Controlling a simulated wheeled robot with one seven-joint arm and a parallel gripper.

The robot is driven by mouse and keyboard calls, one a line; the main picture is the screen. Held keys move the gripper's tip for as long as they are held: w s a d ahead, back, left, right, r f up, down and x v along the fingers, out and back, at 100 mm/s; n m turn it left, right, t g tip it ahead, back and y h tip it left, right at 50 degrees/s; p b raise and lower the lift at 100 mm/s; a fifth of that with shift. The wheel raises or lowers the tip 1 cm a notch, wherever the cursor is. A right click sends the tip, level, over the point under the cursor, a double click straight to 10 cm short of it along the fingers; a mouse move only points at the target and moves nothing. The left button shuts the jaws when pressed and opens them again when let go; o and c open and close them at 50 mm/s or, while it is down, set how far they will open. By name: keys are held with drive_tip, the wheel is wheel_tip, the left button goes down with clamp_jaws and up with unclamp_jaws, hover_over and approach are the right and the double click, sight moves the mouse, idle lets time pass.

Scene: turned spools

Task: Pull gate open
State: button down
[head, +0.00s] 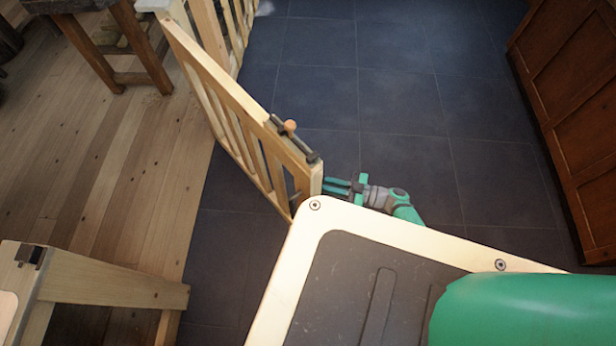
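The gate (235,110) is a pale wooden slatted panel. It stands swung away from the near post (22,285), with a wide gap between them. Its far end is by the pale post at the top. A dark bolt with a round wooden knob (290,127) sits on its top rail near the free end. My gripper (330,186) is at the right side of that free end, its green fingers pointing left. A narrow gap shows between the fingers and nothing is seen held. Whether the fingertips touch the gate, I cannot tell.
A dark catch (30,256) is on the near post, beside a wooden rail (110,281). A wooden stool or table (140,55) stands upper left on plank floor. A brown panelled cabinet (575,110) stands right. Dark tiled floor (400,100) between gate and cabinet is clear.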

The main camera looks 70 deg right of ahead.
drive_tip(key=shift+s+d+f, duration=0.1)
drive_tip(key=shift+s+d, duration=0.2)
drive_tip(key=shift+d, duration=0.35)
drive_tip(key=shift+s+d, duration=0.35)
drive_tip(key=shift+d, duration=0.25)
drive_tip(key=shift+s+d+f, duration=0.1)
drive_tip(key=shift+s+d, duration=0.2)
drive_tip(key=shift+d, duration=0.35)
drive_tip(key=c, duration=1.8)
unclamp_jaws()
drive_tip(key=shift+r, duration=0.1)
drive_tip(key=shift+o, duration=0.2)
drive_tip(key=shift+s, duration=0.1)
drive_tip(key=s, duration=1)
drive_tip(key=shift+s+d, duration=0.35)
drive_tip(key=shift+d, duration=0.05)
